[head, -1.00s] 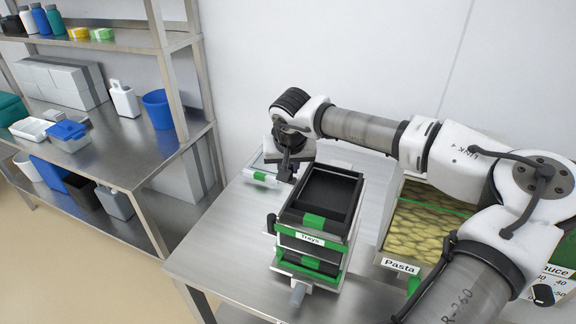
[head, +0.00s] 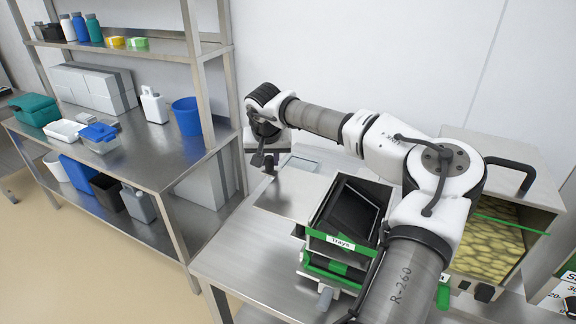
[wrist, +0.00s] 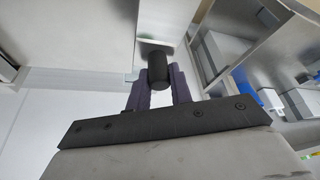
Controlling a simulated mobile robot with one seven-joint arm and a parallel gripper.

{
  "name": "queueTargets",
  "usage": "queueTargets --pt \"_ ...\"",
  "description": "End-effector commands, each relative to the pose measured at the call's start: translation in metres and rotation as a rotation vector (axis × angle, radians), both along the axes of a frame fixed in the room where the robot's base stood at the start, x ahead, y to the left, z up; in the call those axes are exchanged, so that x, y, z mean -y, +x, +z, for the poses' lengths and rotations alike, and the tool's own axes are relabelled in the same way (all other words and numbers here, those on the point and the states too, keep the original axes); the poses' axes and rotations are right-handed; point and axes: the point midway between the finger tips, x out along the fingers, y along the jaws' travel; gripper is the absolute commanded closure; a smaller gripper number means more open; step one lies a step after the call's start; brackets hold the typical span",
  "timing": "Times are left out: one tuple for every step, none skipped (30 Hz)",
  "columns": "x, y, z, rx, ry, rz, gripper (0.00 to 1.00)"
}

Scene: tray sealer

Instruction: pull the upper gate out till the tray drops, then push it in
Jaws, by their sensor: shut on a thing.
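The tray dispenser (head: 340,243), labelled "Trays", stands on the steel bench with green bands. The upper gate (head: 290,194) is a flat grey metal plate that sticks far out of its left side. A black tray (head: 352,214) inside the dispenser's open top looks tilted. My gripper (head: 264,160) is at the gate's outer end, left of the dispenser. In the wrist view my gripper (wrist: 158,88) is shut on the gate's dark round handle (wrist: 157,66), with a finger on each side. The lower part of the dispenser is partly hidden by my arm.
A grey handle (head: 325,297) sticks out at the dispenser's lower front. A bin of pasta (head: 492,245) stands to the right. A steel shelf unit (head: 165,165) with a blue bucket (head: 187,116) is close to my gripper's left. The bench's left front is clear.

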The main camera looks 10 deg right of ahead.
Motion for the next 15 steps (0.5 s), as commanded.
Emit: queueTargets --pt "-0.0055 0.0034 -0.0002 -0.001 0.001 -0.001 1.0" --pt "-0.007 0.0045 -0.0002 -0.001 0.002 -0.001 1.0" --pt "-0.0084 0.0055 -0.0003 -0.001 0.002 -0.001 1.0" --pt "-0.0093 0.006 -0.0003 -0.001 0.002 -0.002 1.0" --pt "-0.0098 0.0064 -0.0002 -0.001 0.002 -0.001 1.0" --pt "-0.0103 0.0065 -0.0001 -0.001 0.003 -0.001 1.0" --pt "-0.0104 0.0065 0.0 0.0 0.003 -0.001 1.0" --pt "-0.0105 0.0066 0.0 0.0 0.003 -0.001 1.0" --pt "-0.0107 0.0066 0.0001 0.001 0.003 -0.001 1.0" --pt "-0.0108 0.0066 0.0002 0.001 0.003 0.0 1.0" --pt "-0.0109 0.0067 0.0002 0.001 0.003 0.0 1.0" --pt "-0.0111 0.0067 0.0003 0.002 0.004 0.001 1.0" --pt "-0.0112 0.0068 0.0004 0.003 0.004 0.001 0.77" --pt "-0.0114 0.0068 0.0004 0.003 0.005 0.001 0.73" --pt "-0.0114 0.0067 0.0003 0.003 0.004 0.002 0.7"
